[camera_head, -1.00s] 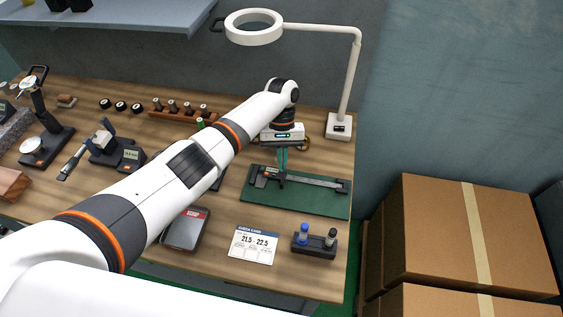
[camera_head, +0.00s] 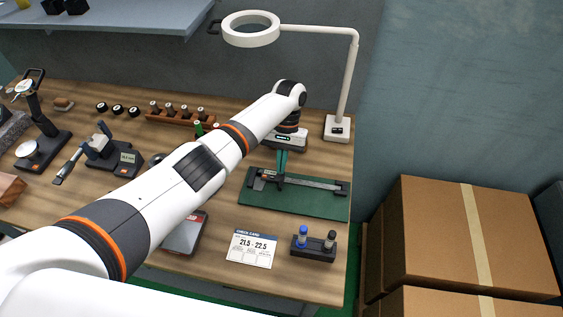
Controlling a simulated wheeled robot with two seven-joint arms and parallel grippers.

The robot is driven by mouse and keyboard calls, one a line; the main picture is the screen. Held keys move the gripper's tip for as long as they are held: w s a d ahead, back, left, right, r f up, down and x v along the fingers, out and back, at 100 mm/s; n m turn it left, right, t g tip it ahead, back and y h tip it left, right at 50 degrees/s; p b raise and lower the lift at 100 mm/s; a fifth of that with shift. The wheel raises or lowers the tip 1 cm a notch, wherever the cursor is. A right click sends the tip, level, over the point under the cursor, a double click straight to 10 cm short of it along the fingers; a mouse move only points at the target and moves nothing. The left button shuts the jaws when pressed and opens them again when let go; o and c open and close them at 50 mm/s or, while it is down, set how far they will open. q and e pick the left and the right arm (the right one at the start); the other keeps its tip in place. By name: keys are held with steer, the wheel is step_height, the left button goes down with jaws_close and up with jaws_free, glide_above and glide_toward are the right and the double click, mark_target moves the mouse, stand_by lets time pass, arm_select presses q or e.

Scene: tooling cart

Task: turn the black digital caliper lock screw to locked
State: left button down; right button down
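The black digital caliper (camera_head: 318,183) lies on the green mat (camera_head: 308,204) at the right of the workbench. Its jaws and slider are at the left and its beam runs to the right. My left gripper (camera_head: 281,178) comes down from above, with its narrow teal fingers at the slider, near the caliper's left end. The fingers look close together, but any gap or grip on the lock screw is too small to see. The lock screw itself cannot be made out. My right gripper is not in view.
A ring lamp (camera_head: 338,128) stands behind the mat. In front are a check card (camera_head: 252,248) and a small black holder (camera_head: 313,251) with two capped pieces. A dial stand (camera_head: 42,140) and a micrometer in its stand (camera_head: 105,150) are at left. Cardboard boxes (camera_head: 430,235) stand right of the bench.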

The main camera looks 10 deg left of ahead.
arm_select(q)
steer(key=c, duration=1.6)
jaws_free()
steer(key=shift+c, duration=0.2)
steer(key=b+v, duration=0.2)
steer(key=v, duration=1)
